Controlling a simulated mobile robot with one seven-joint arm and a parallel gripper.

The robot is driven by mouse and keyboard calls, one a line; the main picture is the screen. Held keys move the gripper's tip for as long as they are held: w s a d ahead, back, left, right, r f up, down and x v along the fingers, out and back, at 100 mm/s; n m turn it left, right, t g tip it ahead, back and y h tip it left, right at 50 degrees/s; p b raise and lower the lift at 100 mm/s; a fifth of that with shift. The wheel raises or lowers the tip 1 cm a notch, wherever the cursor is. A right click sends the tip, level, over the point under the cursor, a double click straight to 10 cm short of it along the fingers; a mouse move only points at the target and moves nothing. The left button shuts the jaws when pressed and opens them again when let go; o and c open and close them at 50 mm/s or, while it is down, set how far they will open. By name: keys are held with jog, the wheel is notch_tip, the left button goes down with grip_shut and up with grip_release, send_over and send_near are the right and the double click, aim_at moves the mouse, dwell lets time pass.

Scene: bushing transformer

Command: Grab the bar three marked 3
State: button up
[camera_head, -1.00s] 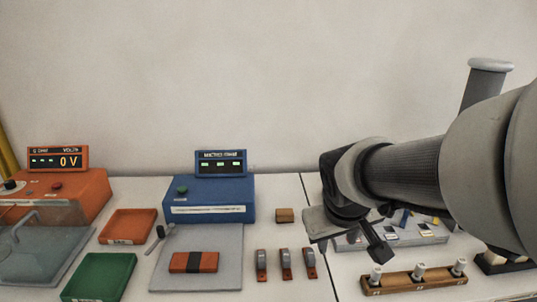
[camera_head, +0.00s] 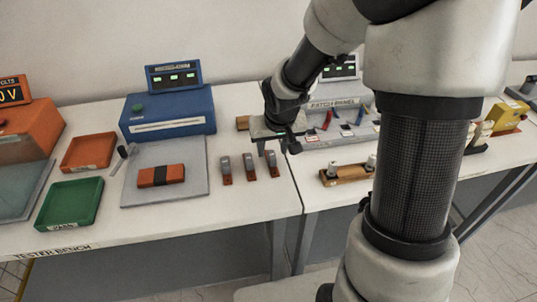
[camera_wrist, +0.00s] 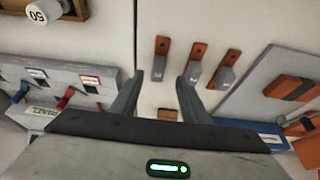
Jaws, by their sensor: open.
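Three small red-brown bars with grey grips lie in a row on the white bench. In the head view they are the left bar (camera_head: 226,170), the middle bar (camera_head: 249,167) and the right bar (camera_head: 272,163). The wrist view also shows them, as a left (camera_wrist: 160,58), middle (camera_wrist: 196,64) and right bar (camera_wrist: 226,70). I cannot read a number 3 on any of them. My gripper (camera_head: 278,145) is open and empty above the bench, behind the right bar in the head view. In the wrist view its fingertips (camera_wrist: 160,80) frame the space below the left bar.
A wooden block (camera_head: 243,123) lies beside my gripper. A grey patch panel (camera_head: 340,125) and a wooden holder (camera_head: 346,174) with knobs stand to the right. A grey plate (camera_head: 193,177) with an orange block, a blue meter (camera_head: 168,112) and coloured trays (camera_head: 70,203) are left.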

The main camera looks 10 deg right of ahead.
aim_at(272, 154)
jog(key=shift+b+x, duration=0.45)
jog(key=shift+x, duration=2.55)
jog(key=shift+w+d+r, duration=0.15)
jog(key=shift+w, duration=0.05)
grip_shut()
